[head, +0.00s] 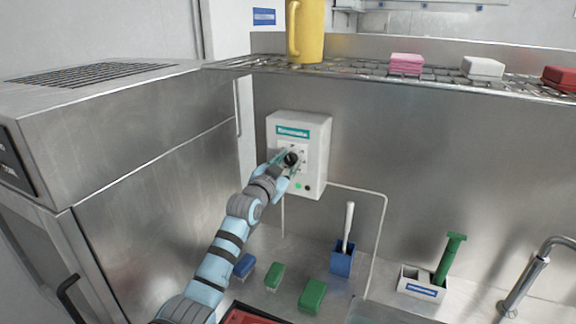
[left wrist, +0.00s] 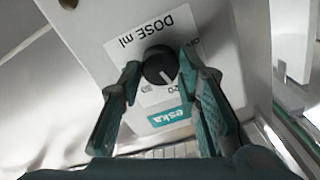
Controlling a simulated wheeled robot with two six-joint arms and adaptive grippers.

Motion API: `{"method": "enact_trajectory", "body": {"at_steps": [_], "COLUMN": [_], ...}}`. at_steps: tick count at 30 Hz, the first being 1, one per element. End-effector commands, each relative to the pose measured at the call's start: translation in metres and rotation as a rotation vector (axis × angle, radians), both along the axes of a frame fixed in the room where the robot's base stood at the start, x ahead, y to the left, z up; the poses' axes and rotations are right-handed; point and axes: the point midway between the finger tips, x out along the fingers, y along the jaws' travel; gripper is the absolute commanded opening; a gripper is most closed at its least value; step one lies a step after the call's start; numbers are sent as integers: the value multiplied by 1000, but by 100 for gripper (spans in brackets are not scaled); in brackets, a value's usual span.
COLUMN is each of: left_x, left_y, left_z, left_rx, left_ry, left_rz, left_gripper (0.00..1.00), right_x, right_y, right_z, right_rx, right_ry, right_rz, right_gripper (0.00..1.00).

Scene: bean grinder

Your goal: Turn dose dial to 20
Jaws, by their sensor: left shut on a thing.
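The dose dial (left wrist: 160,64) is a round black knob with a white pointer mark. It sits on a white label marked "DOSE ml", on the front of a white wall-mounted box (head: 313,135) with a teal name strip. My left gripper (head: 288,160) is at the dial, its two fingers on either side of the knob and shut on it; the fingers also show in the left wrist view (left wrist: 161,66). The pointer aims down and slightly right in the wrist view, near printed numbers that are partly hidden and hard to read. My right gripper is not in view.
A wire shelf (head: 345,66) above holds a yellow jug (head: 305,32) and sponges. Below are a blue holder (head: 342,259) with a white-handled tool, green blocks (head: 312,295), a white caddy (head: 421,284) and a tap (head: 530,275). A steel machine (head: 150,150) stands left.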

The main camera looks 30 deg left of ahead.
Motion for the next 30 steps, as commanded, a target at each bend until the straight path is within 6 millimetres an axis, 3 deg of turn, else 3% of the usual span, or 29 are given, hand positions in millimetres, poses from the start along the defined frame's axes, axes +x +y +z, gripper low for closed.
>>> {"method": "enact_trajectory", "body": {"at_steps": [12,27,28,30], "left_x": [0,0,0,0], "left_y": [0,1,1,1], "left_z": [7,8,8,7], "left_rx": [189,210,210,209], "left_ry": [-5,-5,-5,-4], "left_rz": [3,3,3,3], "left_gripper": [3,3,34,45], "right_x": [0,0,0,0], "right_y": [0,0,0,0], "right_z": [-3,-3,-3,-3], "right_rx": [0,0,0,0], "right_ry": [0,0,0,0], "right_rz": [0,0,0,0], "right_gripper": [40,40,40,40]}}
